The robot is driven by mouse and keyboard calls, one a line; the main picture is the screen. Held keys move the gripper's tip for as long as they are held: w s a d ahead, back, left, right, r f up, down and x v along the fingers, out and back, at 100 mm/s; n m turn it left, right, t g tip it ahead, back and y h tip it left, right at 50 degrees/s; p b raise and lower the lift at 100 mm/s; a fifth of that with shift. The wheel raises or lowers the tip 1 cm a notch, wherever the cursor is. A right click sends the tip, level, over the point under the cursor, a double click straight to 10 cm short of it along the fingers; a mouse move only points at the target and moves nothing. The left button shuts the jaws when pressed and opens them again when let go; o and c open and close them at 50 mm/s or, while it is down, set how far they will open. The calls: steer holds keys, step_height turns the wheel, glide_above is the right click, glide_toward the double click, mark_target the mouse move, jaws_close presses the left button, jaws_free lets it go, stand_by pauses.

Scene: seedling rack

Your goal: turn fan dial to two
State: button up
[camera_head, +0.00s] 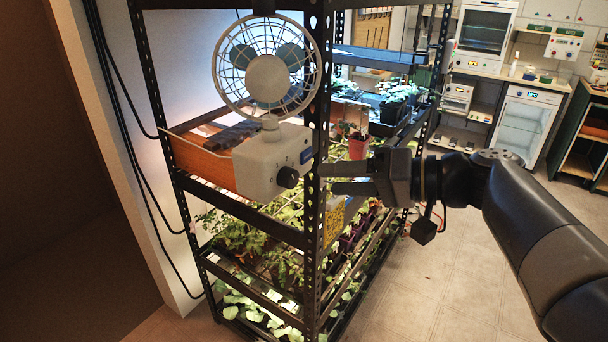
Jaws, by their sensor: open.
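The fan (266,82) has a white round cage and stands on a grey-white base box (262,163) at the near end of the rack. The black fan dial (287,178) is on the right-hand face of that box, with small dark marks around it. The marks are too small to read the setting surely. My gripper (324,180) is to the right of the dial, its two dark fingers spread and pointing left toward it. The rack's front upright stands close to the fingertips. The gripper appears empty and apart from the dial.
The black perforated rack upright (315,240) stands between the fan box and my gripper's body. Shelves with seedlings (245,240) lie below. A reddish pot (358,147) stands behind my gripper. A yellow label (333,222) hangs beneath it. Open floor (440,270) lies to the right.

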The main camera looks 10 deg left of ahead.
mark_target(294, 180)
steer(key=p+x, duration=0.1)
steer(key=x, duration=0.6)
steer(key=c, duration=1)
steer(key=shift+o, duration=0.2)
steer(key=m+b, duration=0.1)
steer(key=m+g+y+b, duration=0.1)
steer(key=m, duration=0.1)
steer(key=shift+f+m, duration=0.2)
steer(key=shift+m, duration=0.1)
steer(key=m+y+b, duration=0.1)
steer(key=m+y, duration=0.1)
steer(key=m, duration=0.2)
steer(key=shift+w+m, duration=0.1)
steer(key=shift+m, duration=0.3)
